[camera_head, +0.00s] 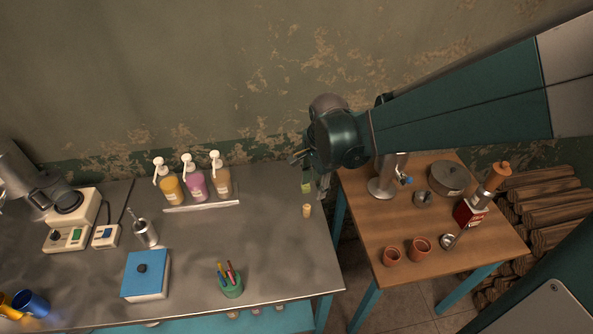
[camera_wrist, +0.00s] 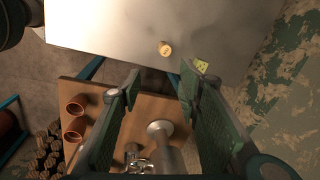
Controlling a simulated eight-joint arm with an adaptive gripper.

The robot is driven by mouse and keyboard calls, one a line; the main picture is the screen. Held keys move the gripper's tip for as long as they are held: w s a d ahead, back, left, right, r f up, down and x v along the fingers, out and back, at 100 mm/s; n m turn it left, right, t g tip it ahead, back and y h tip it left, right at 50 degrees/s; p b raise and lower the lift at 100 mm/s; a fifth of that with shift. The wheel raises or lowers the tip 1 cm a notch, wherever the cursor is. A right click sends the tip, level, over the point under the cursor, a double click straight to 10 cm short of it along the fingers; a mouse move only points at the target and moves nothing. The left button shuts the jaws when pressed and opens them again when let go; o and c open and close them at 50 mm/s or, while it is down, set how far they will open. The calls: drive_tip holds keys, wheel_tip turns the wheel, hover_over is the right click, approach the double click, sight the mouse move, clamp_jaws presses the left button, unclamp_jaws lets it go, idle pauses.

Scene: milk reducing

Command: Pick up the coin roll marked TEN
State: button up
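A small tan cylinder (camera_head: 307,211), which looks like a coin roll, stands near the right end of the metal table. Its round top (camera_wrist: 165,49) shows in the wrist view, beyond my fingertips. A small yellow-green item (camera_head: 306,187) is just behind it; it also shows in the wrist view (camera_wrist: 201,66), partly covered by a finger. I cannot read TEN on either. My gripper (camera_wrist: 155,86) is open with nothing between its fingers. In the head view, it is above the table's back right corner, with its fingers partly hidden.
The metal table (camera_head: 270,200) carries pump bottles (camera_head: 195,184) on a tray, a green pen cup (camera_head: 231,287) and a blue box (camera_head: 145,274). A gap separates it from the wooden table (camera_head: 365,215), which holds a metal stand (camera_head: 383,184) and terracotta pots (camera_head: 419,249).

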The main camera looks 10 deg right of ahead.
sight(307, 206)
drive_tip(key=w+f+m, duration=0.1)
drive_tip(key=f, duration=0.2)
drive_tip(key=w+a+f+m+g, duration=0.1)
drive_tip(key=f+m, duration=0.1)
drive_tip(key=f, duration=0.1)
drive_tip(key=w+a+f+m, duration=0.1)
drive_tip(key=f, duration=0.2)
drive_tip(key=shift+w+f+m+g+b, duration=0.15)
drive_tip(key=shift+f+m+g+b, duration=0.15)
drive_tip(key=shift+m+g, duration=0.1)
drive_tip(key=shift+f, duration=1.25)
drive_tip(key=shift+f, duration=0.15)
drive_tip(key=shift+f+b, duration=0.35)
drive_tip(key=shift+f, duration=2.1)
drive_tip(key=c, duration=1)
